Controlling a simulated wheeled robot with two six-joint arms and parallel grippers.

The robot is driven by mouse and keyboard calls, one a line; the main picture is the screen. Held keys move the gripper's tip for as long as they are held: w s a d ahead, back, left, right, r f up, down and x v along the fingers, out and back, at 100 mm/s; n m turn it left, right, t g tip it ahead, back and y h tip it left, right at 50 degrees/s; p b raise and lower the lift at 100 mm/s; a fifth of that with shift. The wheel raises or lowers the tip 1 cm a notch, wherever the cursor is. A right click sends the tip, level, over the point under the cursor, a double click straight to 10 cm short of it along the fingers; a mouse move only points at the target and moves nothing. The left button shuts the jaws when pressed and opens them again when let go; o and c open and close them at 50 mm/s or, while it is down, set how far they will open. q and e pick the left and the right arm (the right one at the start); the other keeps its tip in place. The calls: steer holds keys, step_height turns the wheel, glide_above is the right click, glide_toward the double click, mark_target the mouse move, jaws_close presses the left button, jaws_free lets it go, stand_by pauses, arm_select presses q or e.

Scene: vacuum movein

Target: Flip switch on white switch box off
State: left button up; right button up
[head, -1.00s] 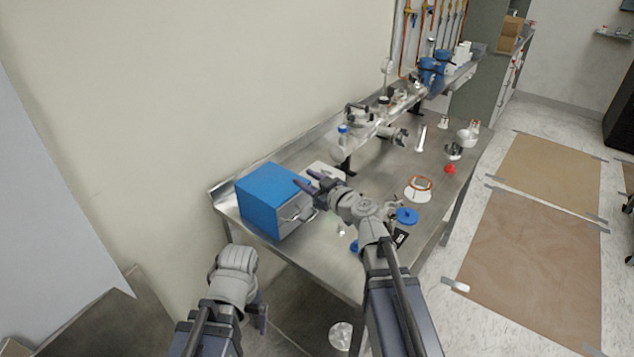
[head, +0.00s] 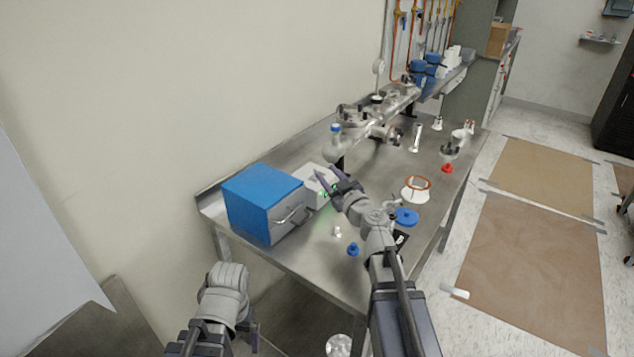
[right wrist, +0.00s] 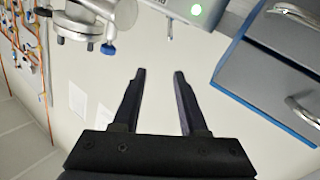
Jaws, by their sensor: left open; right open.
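The white switch box (head: 312,174) sits on the steel table, just right of the blue-topped box. My left gripper (head: 250,338) hangs low in front of the table, far from the box.
The blue-topped grey box (head: 262,205) with a metal handle stands directly left. A metal pipe assembly (head: 375,125) stands behind and right. A blue knob part (head: 353,249), a blue disc (head: 406,216) and a white flanged piece with a copper ring (head: 416,190) lie on the table (head: 300,255).

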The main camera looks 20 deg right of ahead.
steer(key=b, duration=0.4)
glide_toward(317, 181)
steer(key=w+r, duration=0.2)
steer(key=shift+w+a, duration=0.25)
steer(key=shift+w, duration=0.05)
steer(key=w, duration=0.5)
steer(key=w+a+p, duration=0.1)
steer(key=w, duration=0.1)
steer(key=shift+w+a+r, duration=0.15)
steer(key=shift+w+r, duration=0.1)
jaws_close()
